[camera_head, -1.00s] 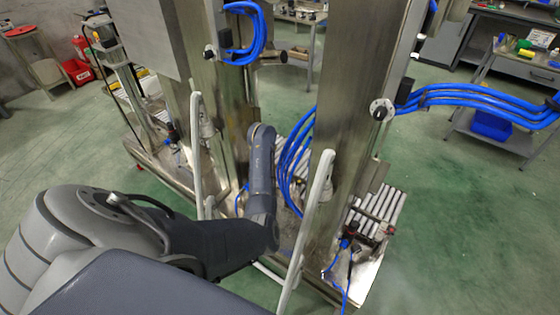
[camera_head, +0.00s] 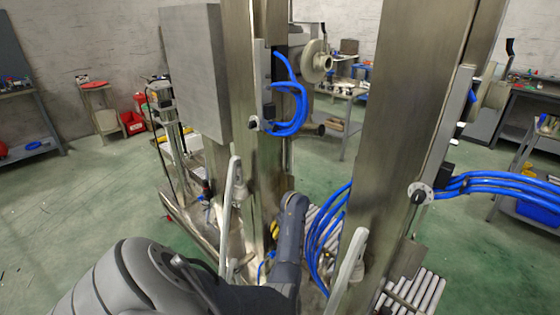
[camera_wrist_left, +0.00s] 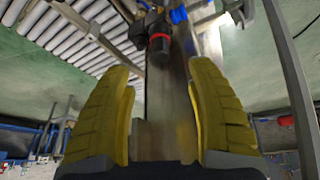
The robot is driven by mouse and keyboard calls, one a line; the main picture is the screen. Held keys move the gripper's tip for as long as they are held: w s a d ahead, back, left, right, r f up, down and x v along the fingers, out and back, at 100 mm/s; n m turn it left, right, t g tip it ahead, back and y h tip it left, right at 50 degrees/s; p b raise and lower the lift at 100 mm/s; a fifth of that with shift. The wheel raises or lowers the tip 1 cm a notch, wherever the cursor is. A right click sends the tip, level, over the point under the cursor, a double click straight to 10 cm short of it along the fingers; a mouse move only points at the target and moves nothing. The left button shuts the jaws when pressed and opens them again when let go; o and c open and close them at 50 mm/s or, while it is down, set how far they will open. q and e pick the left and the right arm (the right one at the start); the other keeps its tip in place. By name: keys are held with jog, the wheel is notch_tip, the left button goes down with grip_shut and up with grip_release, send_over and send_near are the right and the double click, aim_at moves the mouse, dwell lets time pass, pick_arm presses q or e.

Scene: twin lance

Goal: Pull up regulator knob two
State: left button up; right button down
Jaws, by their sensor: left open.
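A dark regulator with a round black knob (camera_wrist_left: 159,52) and a red ring shows in the left wrist view at the top centre, ahead of the fingertips and apart from them. My left gripper (camera_wrist_left: 163,78) has two ridged yellow fingers spread wide with nothing between them. In the head view a small yellow part of my left gripper (camera_head: 274,229) shows beside the column, and the rest is hidden by my grey arm. Another small dark fitting (camera_head: 206,189) shows low on the left stand. I cannot tell which regulator is number two. My right gripper is not in view.
Two tall steel columns (camera_head: 408,120) stand close to my left arm, with white handles (camera_head: 348,270) in front. Blue hoses (camera_head: 325,235) hang between the columns. Rollers (camera_head: 418,290) lie at lower right. Green floor is open at left.

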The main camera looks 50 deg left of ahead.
pick_arm(q)
jog(key=shift+x, duration=5.85)
grip_shut()
